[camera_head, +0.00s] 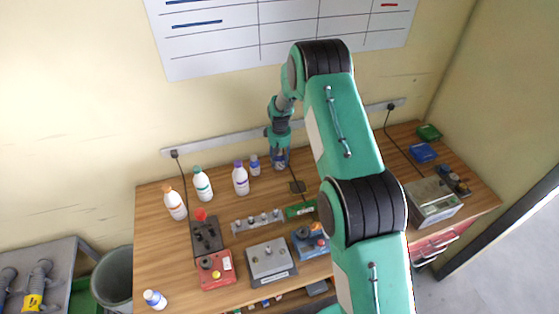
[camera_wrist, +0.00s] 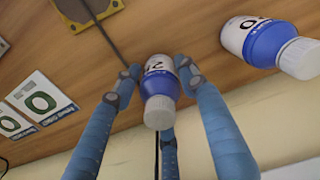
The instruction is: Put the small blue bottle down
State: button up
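The small blue bottle (camera_wrist: 160,88) has a blue body, a pale label with dark markings and a whitish cap. In the wrist view it sits between the blue fingers of my gripper (camera_wrist: 158,68), whose tips press on its sides near its base. In the head view my gripper (camera_head: 279,160) is low over the back of the wooden table (camera_head: 150,240), near the wall, and mostly hides the bottle. I cannot tell whether the bottle's base touches the table.
A similar small bottle (camera_wrist: 262,40) stands close beside; it also shows in the head view (camera_head: 254,166). A purple-capped bottle (camera_head: 240,179) and other bottles stand farther left.

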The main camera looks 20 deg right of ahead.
jog(key=shift+o, duration=0.4)
jog(key=shift+r, duration=0.1)
notch_tip(320, 180, up, 12)
jog(key=shift+r, duration=0.1)
dwell(0.5)
dwell(0.5)
jog(key=shift+r, duration=0.25)
jog(key=s+a+r+t, duration=0.1)
jog(key=s+a+r, duration=0.1)
jog(key=s+r, duration=0.6)
jog(key=s+a+r+m+t, duration=0.1)
jog(key=s+r, duration=0.4)
jog(key=r, duration=0.6)
jog(key=s+a+r+t, duration=0.1)
jog(key=s+a+r, duration=0.1)
jog(key=s+r, duration=0.6)
jog(key=s+a+r+m+t, duration=0.1)
jog(key=s+r, duration=0.4)
jog(key=s, duration=0.2)
jog(key=s+a+r, duration=0.1)
jog(key=s+r, duration=0.3)
jog(key=s, duration=0.3)
jog(key=s+a+m+t, duration=0.1)
jog(key=s, duration=1.5)
jog(key=shift+s+f+t, duration=0.3)
jog(key=shift+s, duration=0.05)
